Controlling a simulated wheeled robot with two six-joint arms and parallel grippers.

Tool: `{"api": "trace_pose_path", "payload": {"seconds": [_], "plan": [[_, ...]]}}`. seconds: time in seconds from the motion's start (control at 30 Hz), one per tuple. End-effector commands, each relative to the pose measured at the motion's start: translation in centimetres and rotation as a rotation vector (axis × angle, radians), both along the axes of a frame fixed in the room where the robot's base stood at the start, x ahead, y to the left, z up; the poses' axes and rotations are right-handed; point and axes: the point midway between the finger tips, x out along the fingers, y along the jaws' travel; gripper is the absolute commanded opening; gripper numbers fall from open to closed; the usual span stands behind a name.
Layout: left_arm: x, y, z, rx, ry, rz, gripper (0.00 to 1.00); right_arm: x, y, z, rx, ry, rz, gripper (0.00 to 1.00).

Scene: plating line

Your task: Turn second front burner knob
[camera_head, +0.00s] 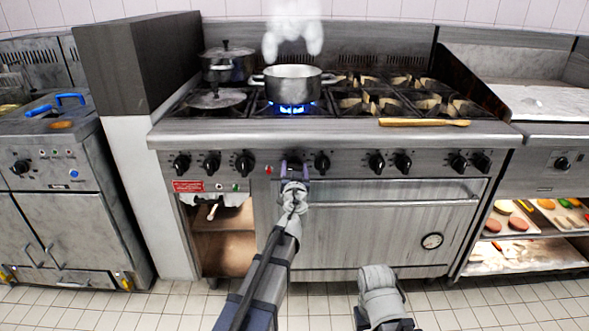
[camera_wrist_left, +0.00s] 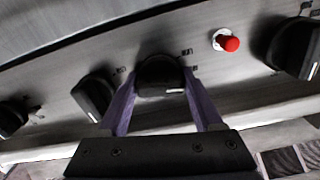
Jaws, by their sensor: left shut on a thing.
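The knob (camera_head: 292,166) is a black dial on the range's front panel, below the burner with the pot. My left gripper (camera_head: 294,182) reaches it from below and is shut on it. In the left wrist view the knob (camera_wrist_left: 160,76) sits between the two purple fingers (camera_wrist_left: 160,98), with a white mark on its face. The gripper hides part of the knob in the head view. A blue flame (camera_head: 291,108) burns under the steel pot (camera_head: 293,84). A grey part of my right arm shows at the bottom, but its gripper does not.
Other black knobs (camera_head: 245,163) (camera_head: 322,163) stand on both sides. A red button (camera_wrist_left: 230,43) is close by. The oven handle (camera_head: 400,203) runs below the panel. A wooden utensil (camera_head: 424,122) lies on the front edge. Steam rises above the pot.

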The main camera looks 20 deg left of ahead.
Motion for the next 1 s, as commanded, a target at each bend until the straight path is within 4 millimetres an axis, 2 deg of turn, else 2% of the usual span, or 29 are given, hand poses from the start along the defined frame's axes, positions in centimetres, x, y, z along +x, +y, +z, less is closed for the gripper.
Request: {"api": "trace_pose_path", "payload": {"seconds": [0.07, 0.47, 1.0], "plan": [[-0.01, -0.01, 0.00, 0.000, 0.000, 0.000, 0.12, 0.00, 0.00, 0.00, 0.000, 0.000, 0.000, 0.58], [-0.02, -0.01, 0.00, 0.099, 0.028, 0.000, 0.12, 0.00, 0.00, 0.00, 0.000, 0.000, 0.000, 0.58], [-0.02, -0.03, 0.00, 0.567, 0.163, 0.000, 0.12, 0.00, 0.00, -0.01, 0.000, 0.000, 0.000, 0.58]]}}
